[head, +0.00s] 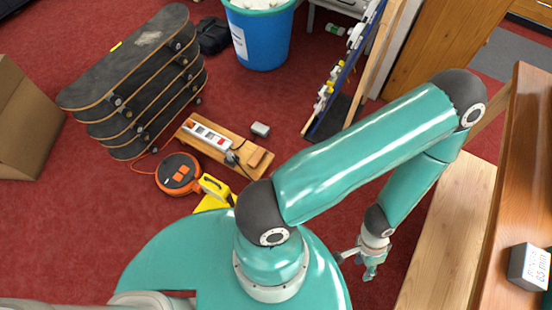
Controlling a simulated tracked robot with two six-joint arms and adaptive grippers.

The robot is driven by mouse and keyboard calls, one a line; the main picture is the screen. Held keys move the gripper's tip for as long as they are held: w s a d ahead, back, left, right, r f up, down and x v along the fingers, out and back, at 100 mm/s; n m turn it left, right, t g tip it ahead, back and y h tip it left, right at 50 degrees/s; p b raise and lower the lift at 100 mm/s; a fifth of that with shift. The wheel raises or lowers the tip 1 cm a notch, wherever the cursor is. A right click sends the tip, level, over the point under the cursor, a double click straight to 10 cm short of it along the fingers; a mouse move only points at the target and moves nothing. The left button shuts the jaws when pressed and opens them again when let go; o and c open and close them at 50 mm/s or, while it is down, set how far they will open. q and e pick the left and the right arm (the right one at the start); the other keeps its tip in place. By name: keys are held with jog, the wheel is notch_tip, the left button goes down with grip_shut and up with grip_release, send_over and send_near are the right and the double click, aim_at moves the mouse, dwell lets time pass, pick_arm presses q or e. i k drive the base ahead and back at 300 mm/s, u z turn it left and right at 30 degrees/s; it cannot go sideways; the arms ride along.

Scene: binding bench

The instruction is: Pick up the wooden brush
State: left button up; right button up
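I cannot make out a wooden brush for certain in the head view. My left gripper (359,266) hangs low over the red floor, left of the pale wooden bench side. Its fingers look spread apart, with nothing seen between them. My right gripper is not in view.
A wooden bench top (513,190) runs along the right edge with a grey labelled block (530,267) on it. A power strip (207,135) lies on a board on the floor. Stacked skateboards (130,75), an orange cable reel (178,173) and a blue bin (262,38) stand beyond.

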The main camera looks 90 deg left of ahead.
aim_at(260, 154)
jog(key=z, duration=0.95)
jog(key=i, duration=0.15)
jog(key=u, duration=3)
jog(key=i, duration=1.35)
jog(key=u, duration=3)
